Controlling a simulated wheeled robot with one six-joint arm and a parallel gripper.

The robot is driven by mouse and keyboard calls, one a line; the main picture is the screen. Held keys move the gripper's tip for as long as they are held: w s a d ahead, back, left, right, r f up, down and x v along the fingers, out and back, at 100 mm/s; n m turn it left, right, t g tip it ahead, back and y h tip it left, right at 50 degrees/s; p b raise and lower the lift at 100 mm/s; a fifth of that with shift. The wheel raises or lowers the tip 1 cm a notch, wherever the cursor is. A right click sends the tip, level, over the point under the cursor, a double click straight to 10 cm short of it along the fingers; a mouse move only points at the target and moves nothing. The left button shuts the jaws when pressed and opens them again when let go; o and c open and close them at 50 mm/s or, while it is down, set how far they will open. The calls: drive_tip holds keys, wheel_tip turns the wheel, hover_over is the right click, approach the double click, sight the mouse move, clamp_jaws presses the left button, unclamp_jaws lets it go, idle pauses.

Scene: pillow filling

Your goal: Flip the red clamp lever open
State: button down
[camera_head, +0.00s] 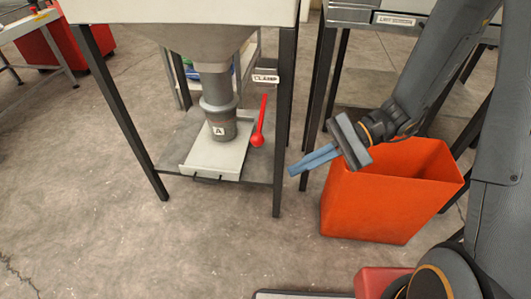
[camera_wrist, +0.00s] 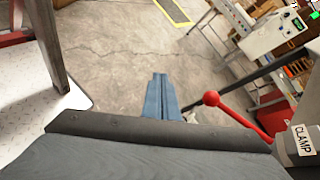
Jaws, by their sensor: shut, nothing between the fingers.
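The red clamp lever (camera_head: 261,121) hangs down beside the filling nozzle (camera_head: 217,95), below the CLAMP label (camera_head: 265,78), with its round knob at the lower end. In the wrist view the lever (camera_wrist: 240,117) runs from its knob at the right of the fingers toward the CLAMP label (camera_wrist: 304,140). My gripper (camera_head: 292,172) is shut and empty. It is to the right of the lever and a little lower in the head view, with a gap between them. In the wrist view the blue fingers (camera_wrist: 158,82) lie left of the knob, apart from it.
An orange bin (camera_head: 390,195) stands under my gripper, at the right. A dark frame leg (camera_head: 281,150) stands between lever and gripper in the head view. A pale tray (camera_head: 213,158) lies beneath the nozzle on a low shelf.

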sight(261, 119)
drive_tip(key=w+f+m+t+y+b, duration=0.4)
drive_tip(key=w+f+b, duration=0.3)
drive_tip(key=w, duration=0.5)
drive_tip(key=shift+w+a+f+m+t+y, duration=0.2)
drive_tip(key=shift+f+m+t+y, duration=0.15)
drive_tip(key=shift+t+y, duration=0.5)
drive_tip(key=shift+a, duration=0.1)
drive_tip(key=s+a+r, duration=0.1)
drive_tip(key=a+r, duration=0.2)
drive_tip(key=a, duration=0.5)
drive_tip(key=shift+a+b, duration=0.3)
drive_tip(key=shift+b, duration=0.1)
drive_tip(key=shift+s+r, duration=0.1)
drive_tip(key=shift+r, duration=0.15)
